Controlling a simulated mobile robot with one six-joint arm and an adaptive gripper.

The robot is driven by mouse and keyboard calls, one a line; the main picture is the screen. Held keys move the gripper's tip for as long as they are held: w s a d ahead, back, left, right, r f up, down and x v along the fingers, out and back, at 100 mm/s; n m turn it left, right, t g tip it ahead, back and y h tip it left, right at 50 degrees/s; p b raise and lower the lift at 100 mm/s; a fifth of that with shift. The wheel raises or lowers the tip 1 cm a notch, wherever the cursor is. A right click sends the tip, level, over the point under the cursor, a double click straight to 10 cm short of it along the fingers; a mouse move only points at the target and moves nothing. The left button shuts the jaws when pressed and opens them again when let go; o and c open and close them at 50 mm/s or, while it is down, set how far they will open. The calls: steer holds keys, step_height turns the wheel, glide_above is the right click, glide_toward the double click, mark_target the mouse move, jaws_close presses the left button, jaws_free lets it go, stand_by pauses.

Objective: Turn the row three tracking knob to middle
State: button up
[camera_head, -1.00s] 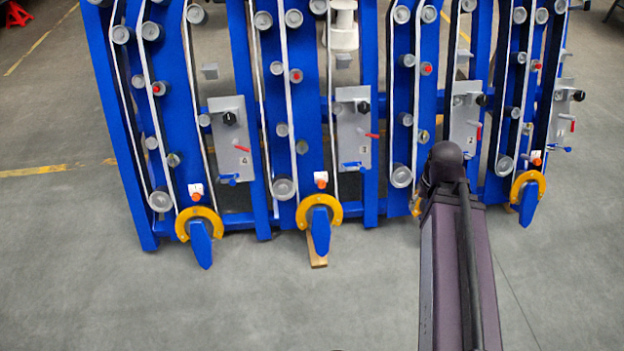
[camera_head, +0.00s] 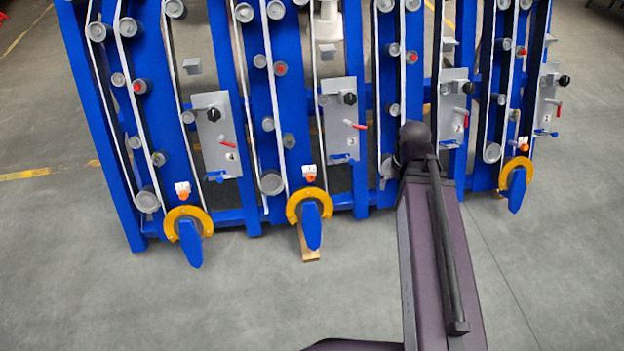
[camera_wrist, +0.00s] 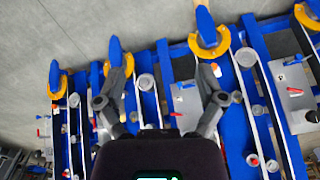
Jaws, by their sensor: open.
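The harvester chassis stands ahead with several rows of blue uprights. Its grey panels each carry a black knob and a red lever; the knobs show in the head view at left (camera_head: 213,114), second (camera_head: 350,98), third (camera_head: 468,88) and right (camera_head: 564,80). Small orange knobs with white labels sit above the yellow rings, at left (camera_head: 183,190), second (camera_head: 309,170) and right (camera_head: 522,140).
Yellow rings with blue pointed tips (camera_head: 188,225) jut out low at the front. A wooden block (camera_head: 310,254) lies beneath the second. Rollers and white belts line the uprights. The grey floor (camera_head: 110,300) in front is clear.

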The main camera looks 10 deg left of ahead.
steer(key=w+a+f+t+b, duration=0.1)
steer(key=w+a+f+b, duration=0.3)
steer(key=w+f+b, duration=0.35)
steer(key=w+a+f+n+t+y+b, duration=0.1)
steer(key=w+a+f+b, duration=0.3)
steer(key=w+f+b, duration=0.35)
steer(key=w+a+f+b, duration=0.5)
steer(key=w+f+b, duration=0.2)
steer(key=f+b, duration=0.1)
steer(key=t+y+b, duration=0.2)
steer(key=b, duration=1.4)
glide_toward(311, 177)
steer(key=r, duration=0.1)
steer(key=s+r, duration=0.1)
steer(key=shift+d+r+n, duration=0.15)
steer(key=shift+r+n, duration=0.15)
steer(key=shift+n, duration=0.1)
steer(key=shift+f, duration=0.1)
steer(key=b+x, duration=1.2)
steer(key=x, duration=0.1)
steer(key=shift+w+d+f, duration=0.2)
steer(key=shift+f, duration=0.05)
steer(key=c, duration=1.1)
